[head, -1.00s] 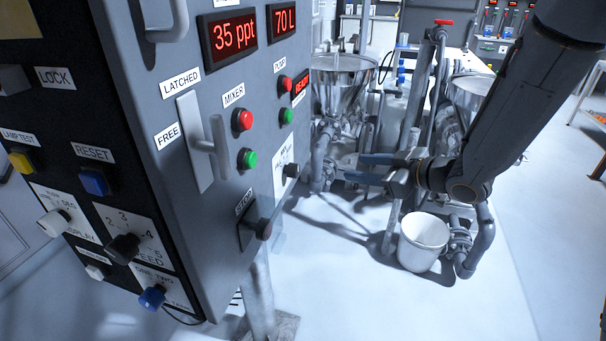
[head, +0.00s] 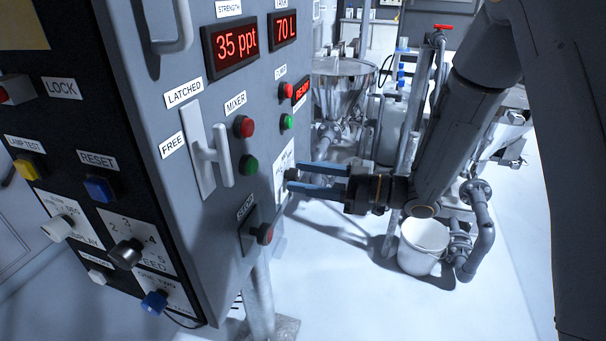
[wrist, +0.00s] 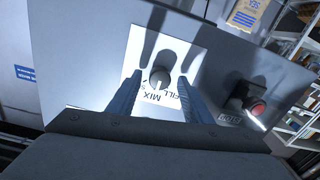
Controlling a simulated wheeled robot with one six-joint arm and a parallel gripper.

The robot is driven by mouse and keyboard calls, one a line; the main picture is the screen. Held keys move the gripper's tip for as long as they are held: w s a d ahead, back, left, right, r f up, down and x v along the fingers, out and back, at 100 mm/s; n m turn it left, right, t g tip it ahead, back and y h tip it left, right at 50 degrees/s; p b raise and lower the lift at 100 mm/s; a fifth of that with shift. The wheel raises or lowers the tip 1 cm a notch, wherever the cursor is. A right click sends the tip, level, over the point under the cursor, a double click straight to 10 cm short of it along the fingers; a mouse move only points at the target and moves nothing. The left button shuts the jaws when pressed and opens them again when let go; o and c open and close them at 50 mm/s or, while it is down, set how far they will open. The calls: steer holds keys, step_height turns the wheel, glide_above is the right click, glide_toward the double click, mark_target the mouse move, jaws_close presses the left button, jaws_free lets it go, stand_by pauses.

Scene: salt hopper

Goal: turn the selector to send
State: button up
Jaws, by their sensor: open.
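The selector is a dark round knob (wrist: 160,77) on a white plate (wrist: 196,62) marked MIX and FILL in the wrist view; a third label by the left finger is mostly hidden. A light pointer mark on the knob seems to face MIX. My gripper (wrist: 159,80) is open, with one blue finger on each side of the knob. Whether the fingers touch it I cannot tell. In the head view my gripper (head: 297,176) reaches the selector plate (head: 280,172) on the grey cabinet's side face, and the knob is partly hidden by the fingers.
A red-tipped stop button (head: 265,234) juts out below the selector; it shows at right in the wrist view (wrist: 257,109). The latch handle (head: 222,155) and green button (head: 249,165) are left of my gripper. A white bucket (head: 423,246) stands on the floor.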

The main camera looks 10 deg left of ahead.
steer(key=shift+a, duration=0.4)
steer(key=c, duration=1.1)
steer(key=shift+o, duration=0.2)
steer(key=m+p, duration=0.2)
steer(key=m, duration=0.2)
steer(key=shift+r+p, duration=0.1)
steer(key=shift+p, duration=0.3)
steer(key=shift+w+m+p, duration=0.1)
steer(key=shift+m+p, duration=0.9)
steer(key=shift+m, duration=1.5)
